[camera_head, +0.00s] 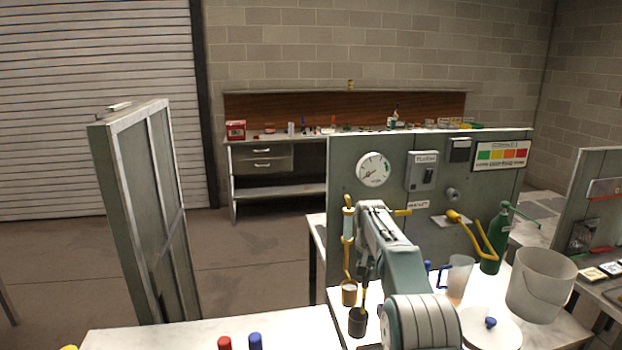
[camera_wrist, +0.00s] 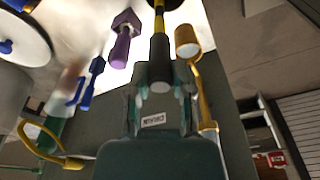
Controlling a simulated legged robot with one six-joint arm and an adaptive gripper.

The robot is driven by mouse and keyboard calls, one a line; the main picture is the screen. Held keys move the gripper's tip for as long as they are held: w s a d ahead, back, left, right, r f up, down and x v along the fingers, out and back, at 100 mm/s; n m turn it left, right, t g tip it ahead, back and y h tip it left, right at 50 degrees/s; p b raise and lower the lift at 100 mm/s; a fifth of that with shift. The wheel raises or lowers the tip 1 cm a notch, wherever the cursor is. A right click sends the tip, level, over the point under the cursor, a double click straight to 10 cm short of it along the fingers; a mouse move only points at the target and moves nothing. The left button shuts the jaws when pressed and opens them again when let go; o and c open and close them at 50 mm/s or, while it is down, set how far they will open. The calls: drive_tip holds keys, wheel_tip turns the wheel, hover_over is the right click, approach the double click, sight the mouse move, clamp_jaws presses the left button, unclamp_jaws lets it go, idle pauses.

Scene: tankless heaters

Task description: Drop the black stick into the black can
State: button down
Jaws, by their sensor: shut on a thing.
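The stick (camera_wrist: 159,45) is black with yellow bands. My gripper (camera_wrist: 158,82) is shut on its near end in the wrist view, and the stick points toward the black can. The black can (camera_head: 357,323) stands on the white table at the front in the head view. A thin part of the stick (camera_head: 365,291) shows just above the can, below my gripper (camera_head: 363,277). In the wrist view only a dark edge of the can (camera_wrist: 176,4) shows at the top, behind the stick's far end. I cannot tell whether the tip is inside the can.
A gold can (camera_head: 349,294) stands close beside the black can. A grey panel (camera_head: 400,182) with a gauge and yellow pipes rises behind. A clear cup (camera_head: 459,279), a green bottle (camera_head: 494,245), a white bucket (camera_head: 541,286) and a blue-knobbed lid (camera_head: 490,335) are to the right.

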drive_tip(key=shift+f, duration=0.45)
drive_tip(key=shift+d, duration=0.15)
drive_tip(key=shift+c, duration=2.2)
unclamp_jaws()
drive_tip(key=shift+r, duration=0.1)
wheel_tip(320, 180, up, 12)
drive_tip(key=s, duration=0.1)
drive_tip(key=shift+s+a+f, duration=0.25)
drive_tip(key=shift+s+a, duration=0.05)
drive_tip(key=shift+a, duration=0.05)
